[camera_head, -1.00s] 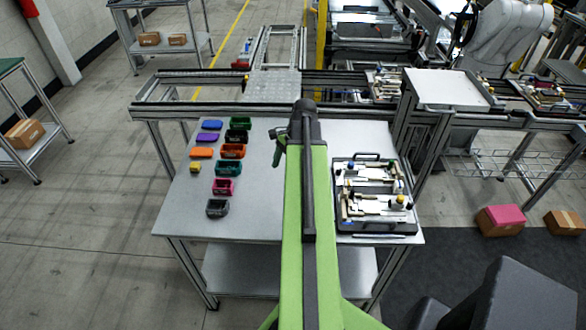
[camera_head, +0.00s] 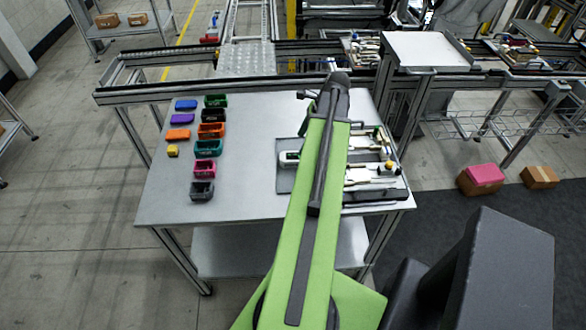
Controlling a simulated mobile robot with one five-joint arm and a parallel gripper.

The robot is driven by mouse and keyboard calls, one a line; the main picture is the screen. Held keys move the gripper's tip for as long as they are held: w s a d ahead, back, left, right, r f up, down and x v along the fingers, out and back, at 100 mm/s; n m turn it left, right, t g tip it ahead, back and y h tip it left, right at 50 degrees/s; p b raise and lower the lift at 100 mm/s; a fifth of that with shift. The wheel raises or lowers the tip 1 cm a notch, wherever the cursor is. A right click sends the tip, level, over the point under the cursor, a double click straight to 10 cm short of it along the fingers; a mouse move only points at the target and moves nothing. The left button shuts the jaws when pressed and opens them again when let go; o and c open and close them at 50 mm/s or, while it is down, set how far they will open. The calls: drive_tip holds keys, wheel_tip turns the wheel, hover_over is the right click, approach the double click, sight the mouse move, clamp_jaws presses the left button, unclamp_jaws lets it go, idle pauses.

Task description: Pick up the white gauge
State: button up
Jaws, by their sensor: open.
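A dark fixture pallet (camera_head: 284,181) lies on the right side of the grey table (camera_head: 240,190). It carries several white and metal parts. A white rounded part with a dark middle (camera_head: 290,158) shows at the pallet's left side, just left of my green arm. I cannot tell for sure whether it is the white gauge. More pale parts show right of the arm. My arm crosses over the pallet and hides its middle. My gripper and its fingertips are hidden behind the arm, so its distance to the gauge cannot be seen.
Small bins, including a green one (camera_head: 215,100) and a grey one (camera_head: 202,191), stand on the table's left, beside coloured blocks such as the yellow one (camera_head: 173,151). A metal rail (camera_head: 200,88) runs along the table's back. The table's front middle is clear.

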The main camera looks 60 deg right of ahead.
sight(294, 156)
drive_tip(key=b+x, duration=0.2)
drive_tip(key=x, duration=0.2)
drive_tip(key=shift+f, duration=0.1)
drive_tip(key=b+x, duration=0.5)
drive_tip(key=shift+f, duration=0.2)
drive_tip(key=shift+r, duration=0.2)
clamp_jaws()
